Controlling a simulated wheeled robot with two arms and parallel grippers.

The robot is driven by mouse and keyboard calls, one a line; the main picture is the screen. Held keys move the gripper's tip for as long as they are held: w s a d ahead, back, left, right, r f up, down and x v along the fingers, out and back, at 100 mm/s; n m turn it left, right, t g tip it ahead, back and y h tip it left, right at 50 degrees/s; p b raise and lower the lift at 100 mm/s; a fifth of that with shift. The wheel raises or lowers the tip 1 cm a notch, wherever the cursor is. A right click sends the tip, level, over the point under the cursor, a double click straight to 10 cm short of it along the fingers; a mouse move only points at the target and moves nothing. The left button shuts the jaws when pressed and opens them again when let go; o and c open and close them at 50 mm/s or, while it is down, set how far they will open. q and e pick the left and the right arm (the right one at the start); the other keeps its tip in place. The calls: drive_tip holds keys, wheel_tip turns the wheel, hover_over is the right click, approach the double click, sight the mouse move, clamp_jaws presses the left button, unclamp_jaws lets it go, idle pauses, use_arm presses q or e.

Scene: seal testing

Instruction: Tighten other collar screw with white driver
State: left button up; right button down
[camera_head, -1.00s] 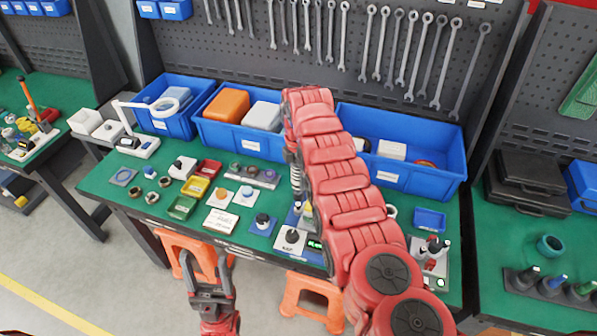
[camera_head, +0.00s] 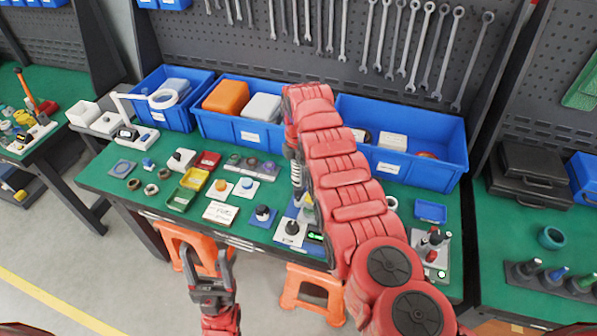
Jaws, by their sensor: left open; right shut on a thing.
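My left gripper (camera_head: 208,258) is open and empty in front of the table, above the floor. My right arm reaches over the table and bends down, and my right gripper (camera_head: 299,198) points down at the table among the middle parts. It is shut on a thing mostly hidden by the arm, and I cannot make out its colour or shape. Just left of and below it stands a small fixture with a black knob (camera_head: 292,228) on a white base. A lit green display (camera_head: 316,236) is beside it. I cannot make out the collar or its screws.
The green table (camera_head: 260,169) carries several small parts, with yellow (camera_head: 195,179), red and green trays at left. Blue bins (camera_head: 402,170) line the back. Orange stools (camera_head: 310,285) stand below.

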drive_tip(key=shift+f+b, duration=0.8)
drive_tip(key=shift+f, duration=0.3)
idle(1.3)
drive_tip(key=shift+f+b, duration=0.2)
drive_tip(key=shift+b, duration=0.15)
idle(1.4)
drive_tip(key=shift+r, duration=0.1)
drive_tip(key=shift+r+p, duration=0.4)
drive_tip(key=shift+r, duration=2)
